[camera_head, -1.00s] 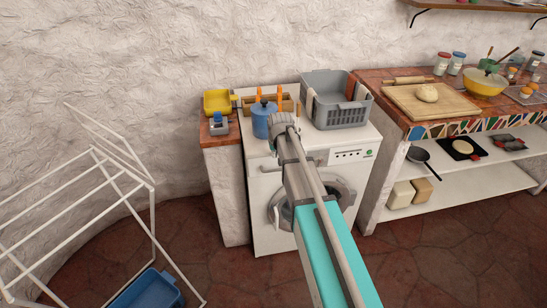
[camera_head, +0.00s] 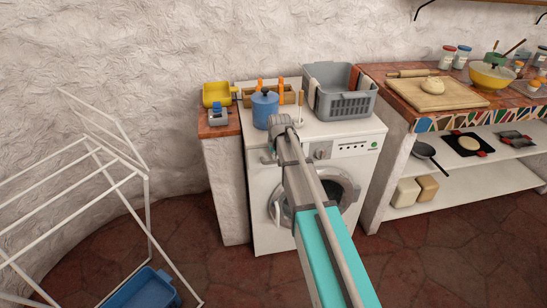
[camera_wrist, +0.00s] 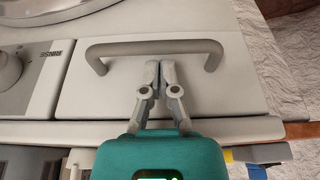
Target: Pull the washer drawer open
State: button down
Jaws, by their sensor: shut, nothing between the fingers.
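The washer drawer (camera_wrist: 115,82) is the pale panel at the washer's upper left in the head view, where my gripper partly covers it. In the wrist view it appears upside down, with a grey arched handle (camera_wrist: 150,46). The drawer looks about flush with the washer front. My gripper (camera_wrist: 160,66) is shut and empty. In the wrist view its fingertips lie between the handle's two legs, just short of the bar; I cannot tell whether they touch the panel. In the head view my gripper (camera_head: 280,128) is at the washer's top front edge.
A blue pot (camera_head: 265,112) and a grey basket (camera_head: 343,98) stand on the washer (camera_head: 345,135). The round door (camera_head: 335,190) is below. A white drying rack (camera_head: 95,190) and a blue bin (camera_head: 145,290) are at the left. A counter (camera_head: 400,105) is at the right.

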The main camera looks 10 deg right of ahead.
jog(key=shift+b+x, duration=0.5)
jog(key=shift+x, duration=0.35)
